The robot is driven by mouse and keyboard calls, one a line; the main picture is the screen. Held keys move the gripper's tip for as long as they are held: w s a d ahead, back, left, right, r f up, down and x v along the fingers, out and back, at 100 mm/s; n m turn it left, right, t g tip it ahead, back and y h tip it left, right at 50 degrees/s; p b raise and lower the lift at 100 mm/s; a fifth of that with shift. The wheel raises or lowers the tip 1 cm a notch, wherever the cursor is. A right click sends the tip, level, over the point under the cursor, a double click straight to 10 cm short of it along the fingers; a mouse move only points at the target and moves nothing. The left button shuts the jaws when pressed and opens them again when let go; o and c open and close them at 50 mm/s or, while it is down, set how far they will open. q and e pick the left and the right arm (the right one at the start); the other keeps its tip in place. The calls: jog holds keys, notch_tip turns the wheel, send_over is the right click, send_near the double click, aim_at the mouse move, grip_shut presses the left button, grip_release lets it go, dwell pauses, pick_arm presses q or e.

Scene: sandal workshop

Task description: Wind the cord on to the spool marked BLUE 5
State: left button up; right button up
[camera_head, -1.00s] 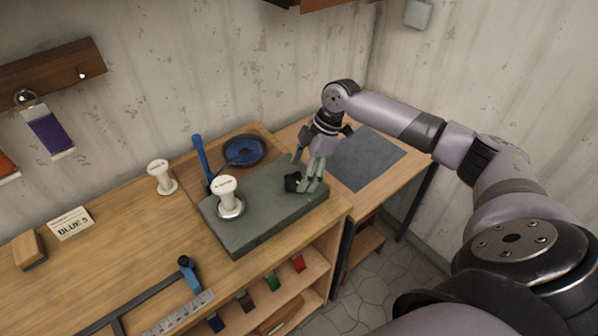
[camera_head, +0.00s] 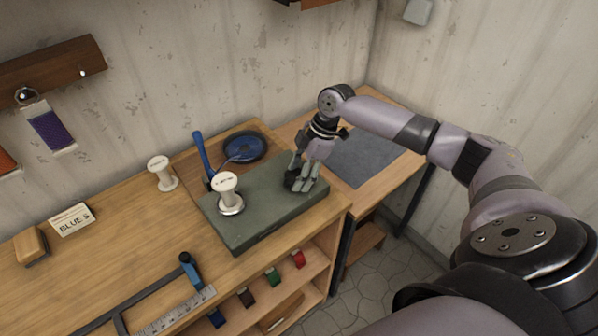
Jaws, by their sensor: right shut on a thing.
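A white spool (camera_head: 227,182) stands upright on a metal disc on the grey-green block (camera_head: 249,226) on the bench. Its top marking is too small to read. A second white spool (camera_head: 160,170) stands on the wood behind it, to the left. A card reading BLUE 5 (camera_head: 73,219) lies at the left. Blue cord appears coiled in a dark round dish (camera_head: 244,147) behind the block. My right gripper (camera_head: 302,188) is at the block's right end, shut on a small black knob-like part (camera_head: 291,181), partly hidden by the fingers. My left gripper is out of view.
A blue upright handle (camera_head: 202,155) stands behind the block. A wooden block (camera_head: 30,246) lies at the left, and a ruler (camera_head: 176,312) with a dark metal bar at the front. A grey mat (camera_head: 362,157) lies on the right table. The bench's left middle is clear.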

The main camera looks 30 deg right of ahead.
jog(key=c, duration=0.3)
jog(key=shift+c, duration=0.2)
